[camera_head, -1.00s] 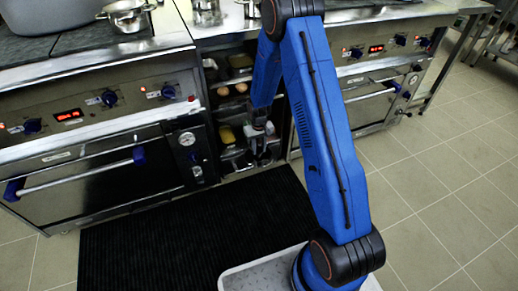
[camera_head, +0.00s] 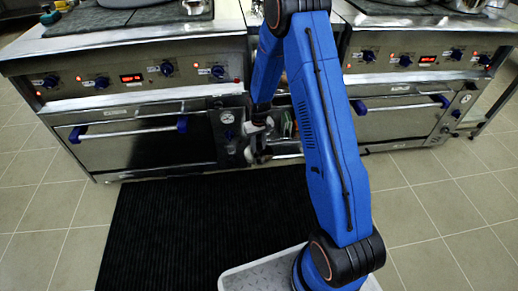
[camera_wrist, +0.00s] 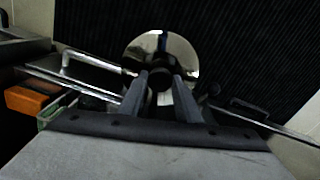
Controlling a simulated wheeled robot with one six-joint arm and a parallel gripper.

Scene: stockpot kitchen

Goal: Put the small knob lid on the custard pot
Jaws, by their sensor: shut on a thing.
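In the wrist view a shiny round lid (camera_wrist: 183,48) shows beyond my gripper (camera_wrist: 160,80). The two fingers are closed in on the dark knob at its middle. The lid hangs over the black mat. In the head view my gripper (camera_head: 257,137) is low in front of the gap between the two ovens, and the lid is too small to make out there. I cannot tell which vessel is the custard pot; only the lower parts of some pots show at the top edge.
A steel pot (camera_head: 195,6) stands on the left stove, its top cut off. Ovens with handles flank an open shelf bay, partly behind my arm. A black ribbed mat (camera_head: 190,225) covers the floor. An orange block (camera_wrist: 30,101) is left in the wrist view.

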